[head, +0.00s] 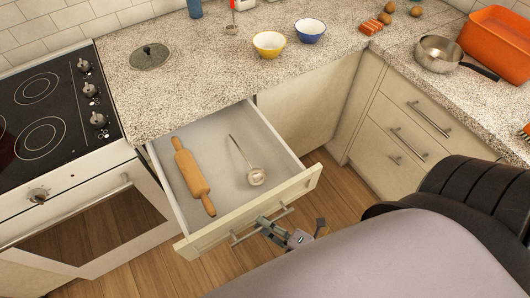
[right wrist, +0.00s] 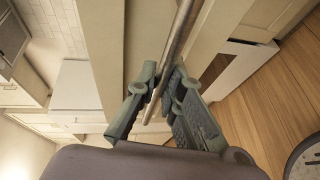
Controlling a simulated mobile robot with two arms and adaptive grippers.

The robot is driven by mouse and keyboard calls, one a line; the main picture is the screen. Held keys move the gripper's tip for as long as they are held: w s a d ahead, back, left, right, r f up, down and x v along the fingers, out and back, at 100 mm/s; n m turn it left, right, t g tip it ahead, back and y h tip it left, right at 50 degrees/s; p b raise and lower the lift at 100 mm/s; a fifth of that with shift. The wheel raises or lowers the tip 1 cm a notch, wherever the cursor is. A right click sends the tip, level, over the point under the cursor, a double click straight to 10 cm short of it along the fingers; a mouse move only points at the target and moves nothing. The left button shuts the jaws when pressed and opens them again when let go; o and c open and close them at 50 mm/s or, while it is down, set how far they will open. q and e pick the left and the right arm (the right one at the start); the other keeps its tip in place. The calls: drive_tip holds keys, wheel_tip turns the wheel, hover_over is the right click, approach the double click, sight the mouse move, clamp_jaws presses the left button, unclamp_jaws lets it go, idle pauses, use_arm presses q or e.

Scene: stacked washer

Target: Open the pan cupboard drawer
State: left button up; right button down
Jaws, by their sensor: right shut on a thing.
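A drawer (head: 200,240) under the counter, left of the corner, stands pulled well out. Its bar handle (head: 248,232) runs along the front panel. My right gripper (head: 266,226) is at this handle. In the right wrist view the fingers of my right gripper (right wrist: 160,92) are on either side of the metal bar handle (right wrist: 178,45), shut on it. A wooden rolling pin (head: 193,175) and a metal ladle (head: 254,176) lie inside the drawer. My left gripper is not in view.
The oven (head: 90,225) with its black hob stands left of the drawer. More closed drawers (head: 405,132) are on the right. Two bowls, a saucepan (head: 440,53) and an orange pot (head: 500,40) stand on the counter. Wooden floor shows in front of the drawer.

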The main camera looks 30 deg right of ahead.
drive_tip(key=c, duration=1.7)
unclamp_jaws()
drive_tip(key=shift+s, duration=0.1)
drive_tip(key=v, duration=1.2)
